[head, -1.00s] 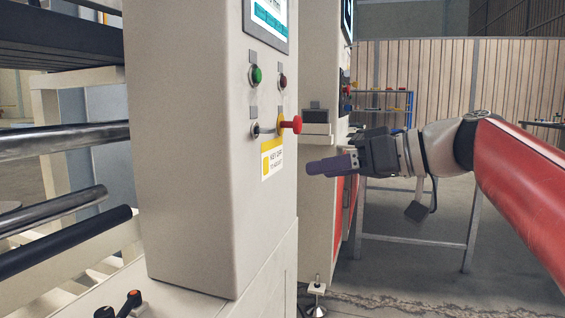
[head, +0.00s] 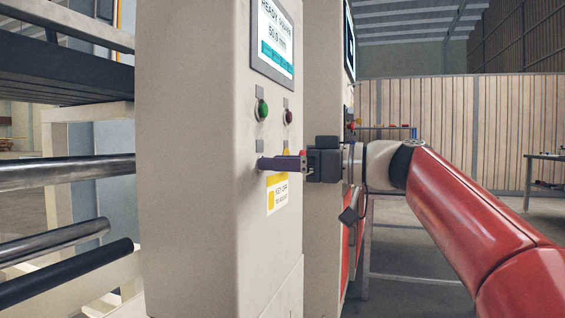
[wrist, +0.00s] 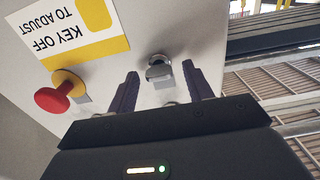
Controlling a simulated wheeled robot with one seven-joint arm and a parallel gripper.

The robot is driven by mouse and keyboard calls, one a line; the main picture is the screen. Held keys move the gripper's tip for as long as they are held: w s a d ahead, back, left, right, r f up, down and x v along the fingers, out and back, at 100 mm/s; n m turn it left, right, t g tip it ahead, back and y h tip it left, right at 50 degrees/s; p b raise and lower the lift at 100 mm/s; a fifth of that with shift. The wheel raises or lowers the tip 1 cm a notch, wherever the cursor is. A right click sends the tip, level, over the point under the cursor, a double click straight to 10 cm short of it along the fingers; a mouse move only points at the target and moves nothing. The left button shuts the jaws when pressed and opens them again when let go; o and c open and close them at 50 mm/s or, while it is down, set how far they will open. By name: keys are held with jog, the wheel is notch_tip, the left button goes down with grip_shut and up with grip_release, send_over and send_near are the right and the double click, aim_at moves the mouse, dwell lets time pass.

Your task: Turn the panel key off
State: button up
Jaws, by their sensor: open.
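The panel key switch (wrist: 158,70) is a round metal lock with a grey key part in it, on the cream panel face. In the wrist view it lies between my gripper's two dark purple fingers (wrist: 160,74), which are apart, one on each side. I cannot tell whether either finger touches it. In the head view my gripper (head: 264,163) reaches to the panel face from the right, and its fingers hide the key. A white and yellow label reading "KEY OFF TO ADJUST" (head: 278,195) is just below; it also shows in the wrist view (wrist: 62,32).
A red mushroom button (wrist: 53,98) on a yellow base sits beside one finger. Above the key are a green button (head: 262,110), a dark red button (head: 288,117) and a screen (head: 273,42). Metal rollers (head: 60,172) stand at the left.

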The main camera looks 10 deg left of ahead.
jog(key=c, duration=1)
jog(key=shift+m, duration=0.5)
jog(key=shift+w+f+m+p, duration=0.1)
jog(key=shift+m+p, duration=1.6)
jog(key=shift+m, duration=2.55)
jog(key=shift+w+f+m+p, duration=0.1)
jog(key=shift+m+p, duration=1.6)
jog(key=shift+m, duration=2.55)
